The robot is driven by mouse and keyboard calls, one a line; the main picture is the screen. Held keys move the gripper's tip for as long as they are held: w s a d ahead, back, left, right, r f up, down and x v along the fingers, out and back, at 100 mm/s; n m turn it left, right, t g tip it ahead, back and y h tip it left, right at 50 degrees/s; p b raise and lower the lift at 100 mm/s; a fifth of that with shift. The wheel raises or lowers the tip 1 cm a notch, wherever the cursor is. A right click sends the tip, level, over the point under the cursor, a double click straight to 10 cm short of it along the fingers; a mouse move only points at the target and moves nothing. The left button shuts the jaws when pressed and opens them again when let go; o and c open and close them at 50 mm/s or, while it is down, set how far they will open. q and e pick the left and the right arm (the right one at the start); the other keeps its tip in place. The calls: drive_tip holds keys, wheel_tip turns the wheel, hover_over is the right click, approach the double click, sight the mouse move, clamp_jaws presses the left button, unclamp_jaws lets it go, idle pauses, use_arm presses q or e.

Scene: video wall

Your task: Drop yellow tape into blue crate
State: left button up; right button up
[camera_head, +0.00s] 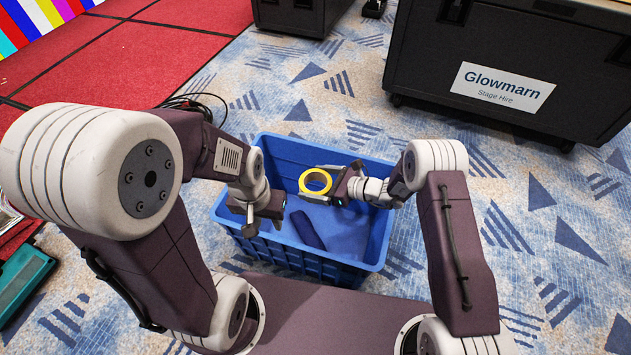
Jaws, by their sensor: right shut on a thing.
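The yellow tape (315,181) is a ring-shaped roll, seen above the inside of the blue crate (278,149). My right gripper (327,189) reaches in from the right and is shut on the tape, holding it over the crate. My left gripper (262,222) points down at the crate's left side; its fingers are small and turned, so I cannot tell if they are open or shut. A dark blue object (306,230) lies inside the crate, partly in shadow.
A large black flight case (420,62) labelled Glowmarn stands at the back right. Another dark case (300,16) is at the top. Black cables (205,97) lie behind the crate by the red platform (130,50). A teal box (22,283) is at the left. Patterned carpet is clear at right.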

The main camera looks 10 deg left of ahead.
drive_tip(key=shift+r, duration=0.1)
drive_tip(key=o, duration=1.4)
drive_tip(key=shift+c, duration=0.2)
drive_tip(key=p+v, duration=0.5)
drive_tip(key=v, duration=0.4)
